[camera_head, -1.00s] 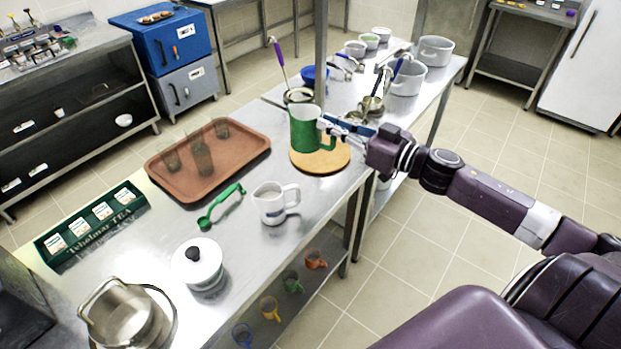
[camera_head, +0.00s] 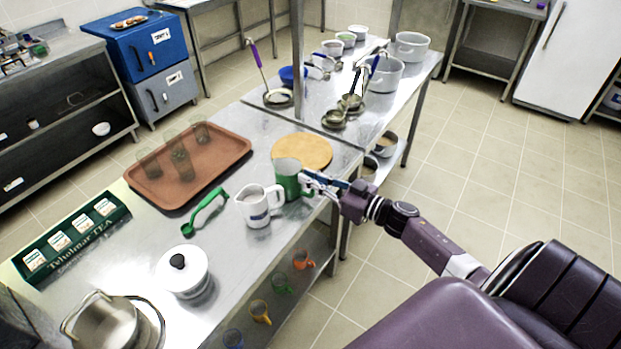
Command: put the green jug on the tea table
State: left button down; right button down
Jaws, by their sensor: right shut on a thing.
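The green jug (camera_head: 288,182) is upright at the right edge of the near steel table (camera_head: 228,262), which carries a tea box and so looks like the tea table. My right gripper (camera_head: 311,184) comes in from the right and is shut on the jug's handle side. My left gripper is not in view.
A round wooden board (camera_head: 302,150) lies behind the green jug. A brown tray (camera_head: 218,160) with glasses, a green-handled tool (camera_head: 205,212), a lidded white pot (camera_head: 184,272) and a tea box (camera_head: 72,238) stand on the table. Bare steel shows in the front middle.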

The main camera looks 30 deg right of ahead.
jog(key=shift+f, duration=0.1)
jog(key=c, duration=2)
grip_release()
jog(key=shift+s, duration=0.1)
jog(key=shift+b+v, duration=1)
jog(key=shift+v, duration=4.95)
